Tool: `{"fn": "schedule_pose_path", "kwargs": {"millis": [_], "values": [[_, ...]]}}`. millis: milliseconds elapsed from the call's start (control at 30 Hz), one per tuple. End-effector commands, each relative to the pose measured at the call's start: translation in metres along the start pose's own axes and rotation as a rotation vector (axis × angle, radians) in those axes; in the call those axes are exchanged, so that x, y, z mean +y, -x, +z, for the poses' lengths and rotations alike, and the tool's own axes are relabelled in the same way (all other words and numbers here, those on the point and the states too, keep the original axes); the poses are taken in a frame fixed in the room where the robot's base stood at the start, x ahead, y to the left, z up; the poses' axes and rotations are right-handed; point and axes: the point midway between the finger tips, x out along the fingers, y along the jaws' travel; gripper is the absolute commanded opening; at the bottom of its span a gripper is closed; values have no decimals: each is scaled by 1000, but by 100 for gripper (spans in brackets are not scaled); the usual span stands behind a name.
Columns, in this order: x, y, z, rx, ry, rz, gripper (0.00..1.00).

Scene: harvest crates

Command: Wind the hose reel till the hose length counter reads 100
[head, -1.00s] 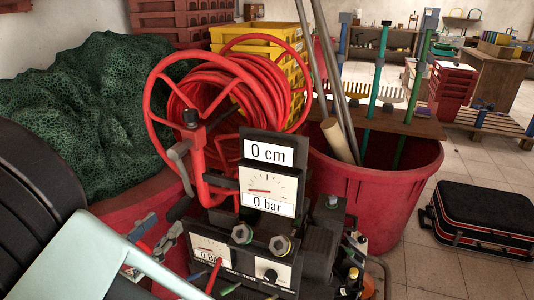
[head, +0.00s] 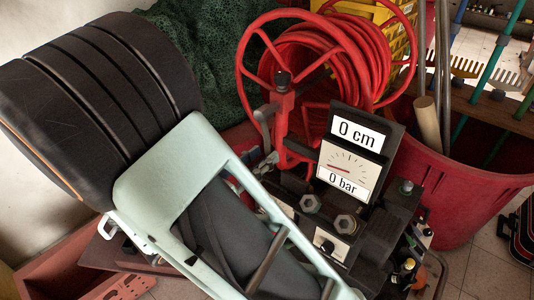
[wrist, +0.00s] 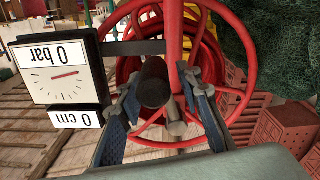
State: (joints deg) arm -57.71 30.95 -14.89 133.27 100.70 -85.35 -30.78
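The red hose reel (head: 246,62) carries coiled red hose (head: 335,62) and a red crank with a black knob (head: 283,78). In the wrist view my gripper (wrist: 168,98) is open. Its two fingers are spread with the dark knob (wrist: 153,82) between them in the picture. I cannot tell whether they touch it.
A pump unit with gauges and bolts (head: 345,222) stands below the counter. A red tub (head: 470,195) with poles and tools is at the right. A dark green net heap (head: 200,50) and yellow crates (head: 400,45) stand behind. A red crate (head: 85,265) lies at lower left.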

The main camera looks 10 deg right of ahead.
Motion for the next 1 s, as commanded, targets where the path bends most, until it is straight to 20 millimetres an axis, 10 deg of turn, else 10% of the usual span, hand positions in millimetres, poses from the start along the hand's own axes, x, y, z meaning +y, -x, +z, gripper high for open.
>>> {"fn": "schedule_pose_path", "kwargs": {"millis": [533, 833, 1000], "values": [[0, -26, 0, 1, -1, 0, 32], [0, -26, 0, 0, -1, 0, 0], [0, -26, 0, 0, -1, -1, 0]]}}
